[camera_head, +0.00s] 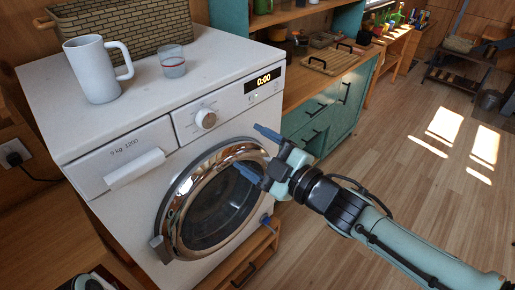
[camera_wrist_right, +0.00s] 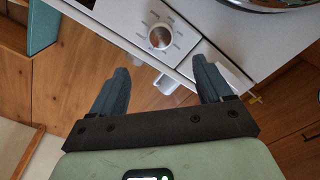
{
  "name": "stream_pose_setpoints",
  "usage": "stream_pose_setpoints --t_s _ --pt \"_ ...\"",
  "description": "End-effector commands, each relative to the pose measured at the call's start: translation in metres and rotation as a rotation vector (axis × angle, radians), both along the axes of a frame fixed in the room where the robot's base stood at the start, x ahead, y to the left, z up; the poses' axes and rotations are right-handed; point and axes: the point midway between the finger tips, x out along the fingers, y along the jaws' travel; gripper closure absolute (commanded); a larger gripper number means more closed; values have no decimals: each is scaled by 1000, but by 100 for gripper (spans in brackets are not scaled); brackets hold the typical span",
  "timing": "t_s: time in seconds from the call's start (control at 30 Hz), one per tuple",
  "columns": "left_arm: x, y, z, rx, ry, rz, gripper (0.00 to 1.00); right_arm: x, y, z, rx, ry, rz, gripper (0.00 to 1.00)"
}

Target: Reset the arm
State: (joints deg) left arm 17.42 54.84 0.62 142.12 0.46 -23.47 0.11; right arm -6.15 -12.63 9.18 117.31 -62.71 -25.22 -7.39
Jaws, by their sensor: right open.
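My right arm (camera_head: 400,245) reaches in from the lower right in the head view. My right gripper (camera_head: 258,154) is open and empty, in front of the upper right part of the washing machine's round door (camera_head: 172,215). The fingers also show in the right wrist view (camera_wrist_right: 161,69), spread apart with nothing between them. The washing machine (camera_head: 205,75) is white, its door looks closed, and its display (camera_head: 264,81) reads 0:00. Its knob (camera_head: 205,118) also shows in the wrist view (camera_wrist_right: 160,37), beyond the fingertips.
A white mug (camera_head: 92,72), a glass (camera_head: 173,68) and a wicker basket (camera_head: 120,30) stand on the machine. A teal cabinet (camera_head: 305,128) with a wooden counter stands to its right.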

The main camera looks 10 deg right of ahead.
Motion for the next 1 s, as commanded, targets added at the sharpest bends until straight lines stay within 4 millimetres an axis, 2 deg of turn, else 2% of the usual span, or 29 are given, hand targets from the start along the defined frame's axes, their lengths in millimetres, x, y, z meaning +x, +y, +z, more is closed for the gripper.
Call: stream_pose_setpoints --t_s 0.53,0.67,0.77,0.87,0.9,0.97,1.0 --pt "0 0 0 -1 2 -1 57 -4 -2 -1 1 2 0 21" --pt "0 0 4 -1 2 -1 57 5 -3 -20 23 64 -10 21" --pt "0 0 11 -1 3 -1 57 22 -6 -65 75 206 -40 21" --pt "1 0 21 -2 4 -2 57 35 -12 -135 154 417 -99 21" --pt "1 0 26 -2 5 -3 57 37 -15 -165 189 510 -131 21" --pt "2 0 32 -3 7 -3 57 35 -21 -211 242 648 -185 21" --pt "2 0 36 -3 8 -3 57 30 -25 -242 274 739 -223 21"
